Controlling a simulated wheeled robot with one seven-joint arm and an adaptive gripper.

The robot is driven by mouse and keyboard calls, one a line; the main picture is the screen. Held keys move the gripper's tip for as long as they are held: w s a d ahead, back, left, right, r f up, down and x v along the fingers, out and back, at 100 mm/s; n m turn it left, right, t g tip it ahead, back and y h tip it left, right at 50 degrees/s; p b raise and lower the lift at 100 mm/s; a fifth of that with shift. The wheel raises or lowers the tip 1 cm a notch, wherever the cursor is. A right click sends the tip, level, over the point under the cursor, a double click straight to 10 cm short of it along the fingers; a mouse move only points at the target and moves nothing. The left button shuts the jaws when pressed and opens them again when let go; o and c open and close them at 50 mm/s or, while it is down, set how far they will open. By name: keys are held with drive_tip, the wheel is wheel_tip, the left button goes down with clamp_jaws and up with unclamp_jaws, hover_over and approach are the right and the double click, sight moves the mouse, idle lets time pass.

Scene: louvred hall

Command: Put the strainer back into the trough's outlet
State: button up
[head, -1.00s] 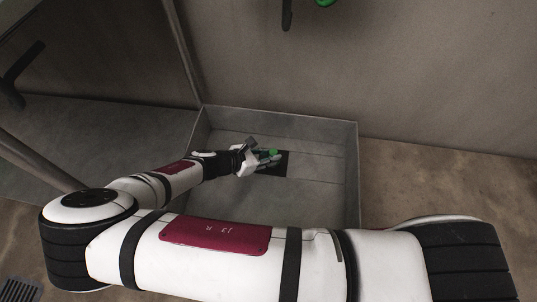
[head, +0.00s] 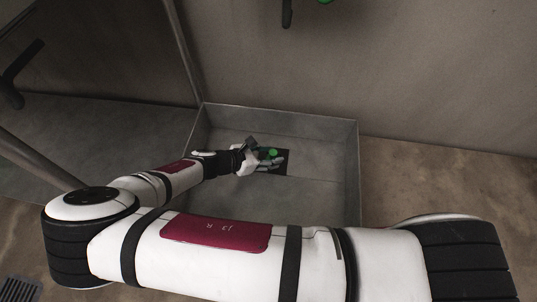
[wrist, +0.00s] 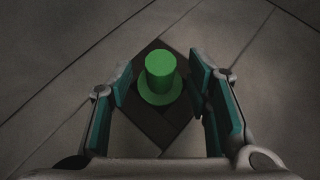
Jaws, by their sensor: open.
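The strainer is a green knob on a round green flange (wrist: 160,78), upright in the wrist view. It stands over the upper part of the dark square outlet area (wrist: 168,128); I cannot tell whether it is seated or held clear. In the head view the strainer (head: 272,153) is a small green spot, partly hidden by my gripper (head: 270,160). My gripper (wrist: 163,80) is open, its teal-padded fingers on either side of the strainer with gaps showing. The dark outlet area (head: 287,160) shows beside the fingers in the grey trough (head: 325,140).
The trough's raised walls enclose my gripper, with the back wall (head: 285,114) close behind. A plain wall (head: 430,90) rises behind the trough. A dark handle and green piece (head: 325,2) hang at the top. The trough's right side is clear.

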wheel_tip(320, 180, up, 6)
drive_tip(key=s+a+p, duration=0.1)
drive_tip(key=a+p, duration=0.1)
drive_tip(key=p, duration=0.3)
drive_tip(key=shift+s+a, duration=0.3)
drive_tip(key=shift+a, duration=0.1)
drive_tip(key=shift+r, duration=0.1)
drive_tip(key=v, duration=1.2)
idle(0.5)
